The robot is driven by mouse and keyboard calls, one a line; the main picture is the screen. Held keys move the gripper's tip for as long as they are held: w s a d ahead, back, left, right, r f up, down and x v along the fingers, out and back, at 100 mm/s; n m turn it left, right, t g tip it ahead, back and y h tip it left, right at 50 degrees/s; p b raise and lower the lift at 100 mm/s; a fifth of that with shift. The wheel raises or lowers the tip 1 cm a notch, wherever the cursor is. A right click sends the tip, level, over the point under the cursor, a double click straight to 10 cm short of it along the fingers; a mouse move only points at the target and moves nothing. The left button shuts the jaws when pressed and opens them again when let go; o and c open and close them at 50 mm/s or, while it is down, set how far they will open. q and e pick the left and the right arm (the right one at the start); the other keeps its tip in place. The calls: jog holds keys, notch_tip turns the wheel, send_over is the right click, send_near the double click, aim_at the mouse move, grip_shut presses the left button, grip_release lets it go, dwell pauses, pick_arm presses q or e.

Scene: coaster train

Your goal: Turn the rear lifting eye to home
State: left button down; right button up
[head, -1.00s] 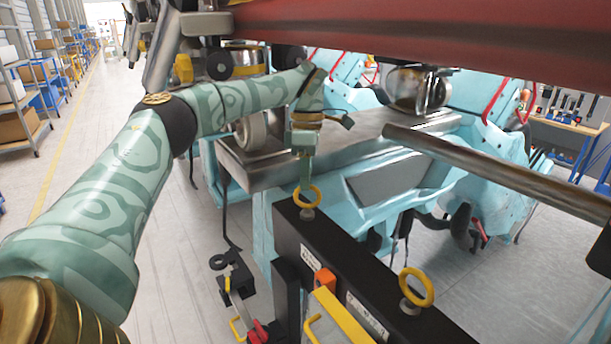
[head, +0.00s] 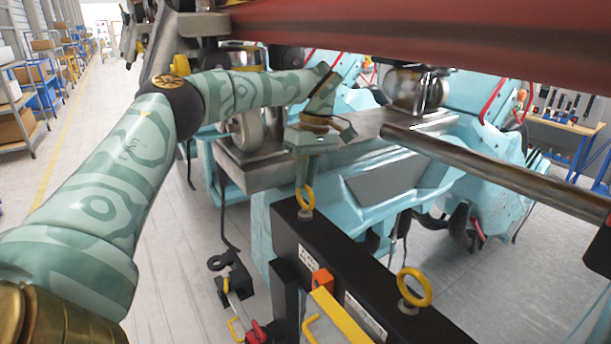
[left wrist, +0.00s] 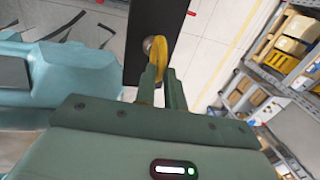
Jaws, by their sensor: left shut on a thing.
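The farther yellow lifting eye (head: 305,198) stands on the far end of a black box (head: 345,275). My left gripper (head: 303,184) comes down from above and is shut on this ring. In the left wrist view the ring (left wrist: 158,52) shows nearly edge-on between the fingers (left wrist: 159,84), with its round metal base beside it on the black top. The nearer yellow lifting eye (head: 414,287) stands on the near part of the box, its ring seen more open, with nothing touching it. My right gripper is not in view.
A red beam (head: 430,35) crosses overhead and a metal bar (head: 480,170) reaches in from the right. Light-blue machinery (head: 385,195) stands close behind the box. An orange block and yellow handle (head: 340,318) are on its front. Open floor lies left.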

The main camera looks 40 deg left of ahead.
pick_arm(q)
jog(key=shift+w+r+m, duration=0.1)
jog(key=shift+m, duration=0.5)
jog(key=c, duration=1.5)
grip_release()
